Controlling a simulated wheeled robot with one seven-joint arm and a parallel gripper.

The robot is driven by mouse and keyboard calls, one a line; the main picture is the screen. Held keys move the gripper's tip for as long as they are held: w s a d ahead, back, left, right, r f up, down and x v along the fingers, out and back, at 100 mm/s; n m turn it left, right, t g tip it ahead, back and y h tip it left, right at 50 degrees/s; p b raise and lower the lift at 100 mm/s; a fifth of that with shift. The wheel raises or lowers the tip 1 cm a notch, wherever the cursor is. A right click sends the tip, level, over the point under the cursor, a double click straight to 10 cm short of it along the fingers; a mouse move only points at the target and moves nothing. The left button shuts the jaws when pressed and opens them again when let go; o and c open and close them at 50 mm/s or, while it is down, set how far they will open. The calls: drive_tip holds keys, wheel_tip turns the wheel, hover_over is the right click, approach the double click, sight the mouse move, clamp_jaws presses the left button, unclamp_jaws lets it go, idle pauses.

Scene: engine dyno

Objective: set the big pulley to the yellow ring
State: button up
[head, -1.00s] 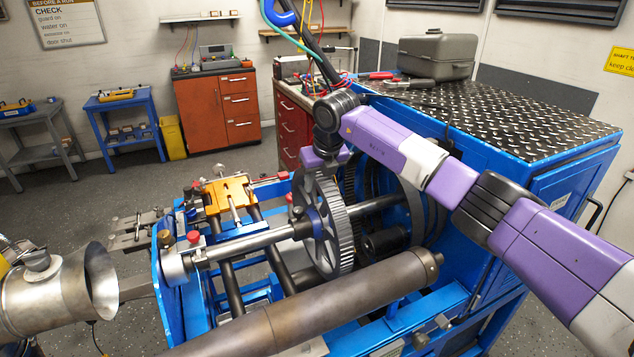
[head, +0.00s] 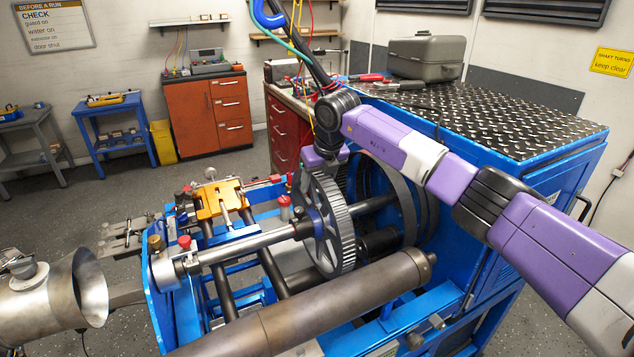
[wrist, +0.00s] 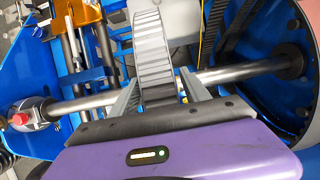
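The big pulley (head: 330,222) is a large grey toothed wheel standing upright on a steel shaft (head: 240,245), with a blue part at its hub. My gripper (head: 324,170) is above its top rim. In the wrist view the two fingers (wrist: 158,85) lie one on each side of the toothed rim (wrist: 154,50) and appear closed on it. I cannot pick out a yellow ring on the shaft. The wrist view shows a thin yellow strip (wrist: 211,32) right of the pulley, but I cannot tell what it is.
A large dark belt loop or wheel (head: 405,205) stands right of the pulley. A thick brown pipe (head: 330,303) crosses in front. The blue cabinet with tread-plate top (head: 480,110) is at the right. An orange block (head: 218,200) and red-capped post (head: 284,208) are left.

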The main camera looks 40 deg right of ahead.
drive_tip(key=shift+b+v, duration=0.95)
drive_tip(key=shift+v, duration=2.95)
